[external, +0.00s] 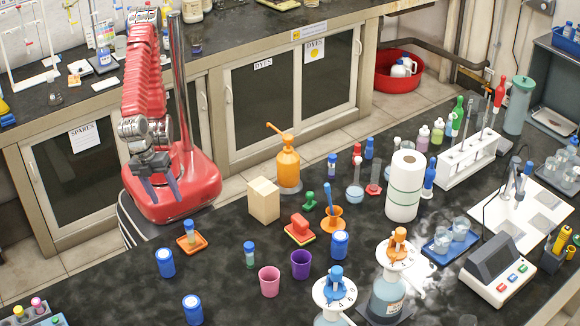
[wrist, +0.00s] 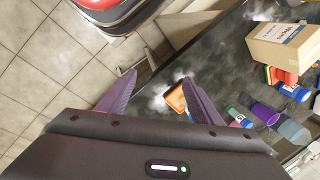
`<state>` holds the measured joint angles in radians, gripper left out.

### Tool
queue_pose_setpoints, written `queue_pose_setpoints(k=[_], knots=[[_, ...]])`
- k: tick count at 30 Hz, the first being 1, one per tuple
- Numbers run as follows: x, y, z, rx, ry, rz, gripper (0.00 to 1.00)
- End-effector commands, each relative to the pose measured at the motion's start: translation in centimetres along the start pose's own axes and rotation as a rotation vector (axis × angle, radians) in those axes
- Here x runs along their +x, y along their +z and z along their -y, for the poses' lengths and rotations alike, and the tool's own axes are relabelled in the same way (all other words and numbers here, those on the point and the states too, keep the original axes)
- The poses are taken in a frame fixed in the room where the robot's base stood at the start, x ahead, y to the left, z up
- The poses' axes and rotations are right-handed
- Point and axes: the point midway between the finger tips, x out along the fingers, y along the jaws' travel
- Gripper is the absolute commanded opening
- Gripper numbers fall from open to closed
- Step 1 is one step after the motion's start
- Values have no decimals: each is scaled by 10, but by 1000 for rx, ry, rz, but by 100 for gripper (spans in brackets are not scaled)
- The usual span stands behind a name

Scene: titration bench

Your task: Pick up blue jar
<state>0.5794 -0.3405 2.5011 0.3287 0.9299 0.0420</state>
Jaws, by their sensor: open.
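Three blue jars with white bands stand on the black bench in the external view. One blue jar (external: 165,262) is at the front left, a second blue jar (external: 193,309) is nearer the bottom edge, and a third blue jar (external: 340,244) is right of the purple cup. My gripper (external: 161,198) is open and empty, above the left end of the bench, up and left of the nearest jar. In the wrist view my gripper (wrist: 160,76) has its fingers spread with nothing between them. A blue object with a white band (wrist: 293,91) shows at the right there.
An orange tray (external: 192,242) holds a blue-capped vial close to the left jar. A second vial (external: 249,255), a pink cup (external: 269,281) and a purple cup (external: 301,264) stand to the right. A box (external: 263,200) and an orange bottle (external: 288,165) are behind.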

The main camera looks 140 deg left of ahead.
Motion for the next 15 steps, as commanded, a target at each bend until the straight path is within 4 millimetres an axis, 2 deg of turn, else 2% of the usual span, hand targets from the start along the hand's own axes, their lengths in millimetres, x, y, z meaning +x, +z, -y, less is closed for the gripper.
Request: queue_pose_setpoints(k=[8,15], knots=[[28,-17,-11,501,-193,139,59],[40,-51,-14,982,-420,238,59]])
